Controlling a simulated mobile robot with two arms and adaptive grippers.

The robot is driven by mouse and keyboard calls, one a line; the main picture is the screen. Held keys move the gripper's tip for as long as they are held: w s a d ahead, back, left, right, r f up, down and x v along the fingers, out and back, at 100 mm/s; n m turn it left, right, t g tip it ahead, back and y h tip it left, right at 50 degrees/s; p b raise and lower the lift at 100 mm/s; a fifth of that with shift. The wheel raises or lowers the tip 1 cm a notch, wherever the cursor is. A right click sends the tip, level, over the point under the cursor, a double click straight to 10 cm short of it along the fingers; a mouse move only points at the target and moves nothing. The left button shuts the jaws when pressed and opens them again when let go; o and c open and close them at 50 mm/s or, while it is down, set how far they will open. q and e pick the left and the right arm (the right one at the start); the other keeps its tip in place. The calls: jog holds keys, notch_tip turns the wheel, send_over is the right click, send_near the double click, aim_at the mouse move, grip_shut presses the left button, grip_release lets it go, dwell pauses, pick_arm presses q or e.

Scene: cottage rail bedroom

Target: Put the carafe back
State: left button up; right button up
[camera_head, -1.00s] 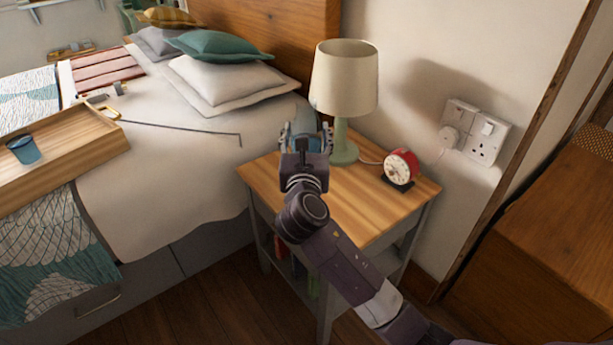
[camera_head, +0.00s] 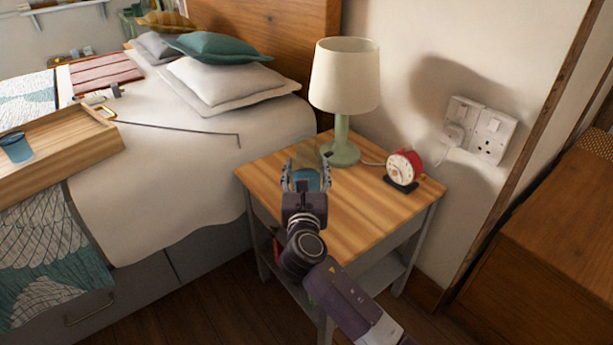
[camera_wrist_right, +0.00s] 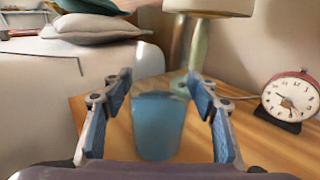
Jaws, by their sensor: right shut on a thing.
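My right gripper (camera_head: 306,180) is over the left part of the nightstand top (camera_head: 362,215), in front of the lamp. It is shut on the carafe, a clear vessel with blue contents, which my gripper partly hides in the head view. In the right wrist view the carafe (camera_wrist_right: 158,125) stands upright between the two blue-padded fingers. I cannot tell whether its base touches the wood. My left gripper is in neither view.
A lamp (camera_head: 343,90) stands at the nightstand's back, and a red alarm clock (camera_head: 404,168) is to its right. A wooden tray (camera_head: 70,150) with a blue cup (camera_head: 16,147) lies on the bed. The nightstand's front right is clear.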

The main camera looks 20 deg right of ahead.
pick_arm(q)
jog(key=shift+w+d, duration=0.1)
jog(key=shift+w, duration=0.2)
pick_arm(e)
jog(key=shift+f, duration=0.2)
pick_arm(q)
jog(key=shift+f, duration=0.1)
pick_arm(e)
jog(key=shift+f, duration=0.1)
jog(key=o, duration=1.9)
jog(key=shift+f, duration=0.1)
jog(key=shift+s+a, duration=0.1)
jog(key=shift+s, duration=0.2)
jog(key=p+v, duration=0.1)
jog(key=v, duration=0.1)
jog(key=shift+s+a, duration=0.1)
jog(key=shift+s, duration=0.2)
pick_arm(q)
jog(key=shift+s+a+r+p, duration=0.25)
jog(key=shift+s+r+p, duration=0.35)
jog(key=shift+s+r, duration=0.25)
pick_arm(e)
jog(key=v, duration=0.9)
